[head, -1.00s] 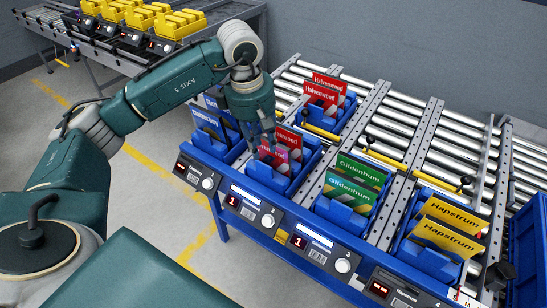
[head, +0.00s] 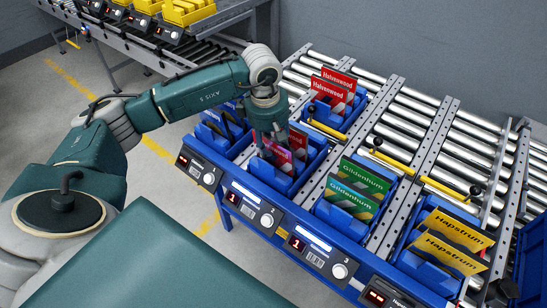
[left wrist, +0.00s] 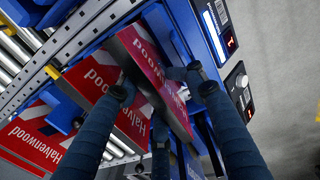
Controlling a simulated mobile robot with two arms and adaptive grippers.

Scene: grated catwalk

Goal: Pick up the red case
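The front red Halvenwood case (head: 279,155) leans in a blue bin (head: 312,163) in the second lane. Another red case (head: 298,142) stands just behind it. My left gripper (head: 268,140) points down at the front case's upper edge. In the left wrist view, the fingers (left wrist: 158,85) straddle this red case (left wrist: 150,62), one group on each side. They look spread wider than the case is thick. Whether any finger touches it is unclear. More red Halvenwood cases (left wrist: 92,82) show to the left there. My right gripper is not in view.
Farther back in the lane, more red cases (head: 326,90) stand in another bin. Green Gildenhum cases (head: 362,182) are to the right, yellow Hapstrum cases (head: 452,243) at the far right. Blue cases (head: 226,122) stand close left. Grey lane rails (head: 390,140) separate the lanes.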

